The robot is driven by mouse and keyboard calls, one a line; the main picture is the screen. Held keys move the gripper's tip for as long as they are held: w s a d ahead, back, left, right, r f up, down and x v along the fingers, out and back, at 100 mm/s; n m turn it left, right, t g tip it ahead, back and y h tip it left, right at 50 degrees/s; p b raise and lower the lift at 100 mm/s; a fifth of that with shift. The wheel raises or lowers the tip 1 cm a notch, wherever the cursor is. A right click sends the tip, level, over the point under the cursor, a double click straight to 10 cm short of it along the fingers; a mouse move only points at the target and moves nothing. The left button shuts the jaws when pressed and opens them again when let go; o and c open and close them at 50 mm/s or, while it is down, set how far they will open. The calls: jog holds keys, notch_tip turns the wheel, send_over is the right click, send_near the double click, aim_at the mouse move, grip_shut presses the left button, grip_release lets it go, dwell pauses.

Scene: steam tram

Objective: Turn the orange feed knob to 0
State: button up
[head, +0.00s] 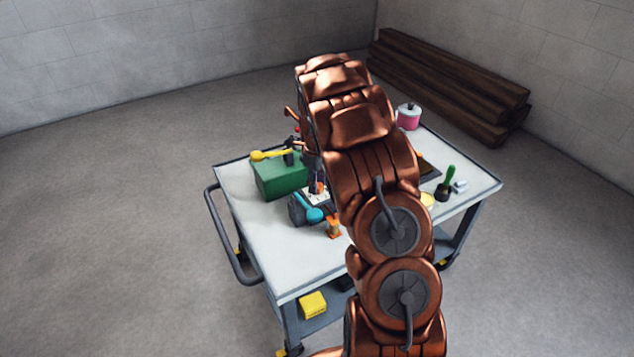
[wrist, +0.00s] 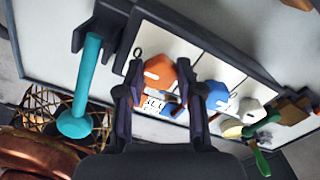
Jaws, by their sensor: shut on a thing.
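The orange feed knob (wrist: 158,74) sits on a white-faced panel (wrist: 178,45) in the wrist view, with a pale pointer mark on its left part. A small 0 mark (wrist: 138,52) shows on the panel to its upper left. My gripper (wrist: 161,78) has one finger on either side of the knob and is shut on it. The lower part of the knob's plate is partly hidden by the fingers.
A blue knob (wrist: 209,98) and a white knob (wrist: 250,110) stand to the right along the panel. A teal lever (wrist: 85,85) rises at left.

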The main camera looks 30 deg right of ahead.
jog(key=o, duration=1.1)
jog(key=shift+o, duration=0.2)
jog(key=shift+r, duration=0.1)
notch_tip(320, 180, up, 12)
dwell(0.6)
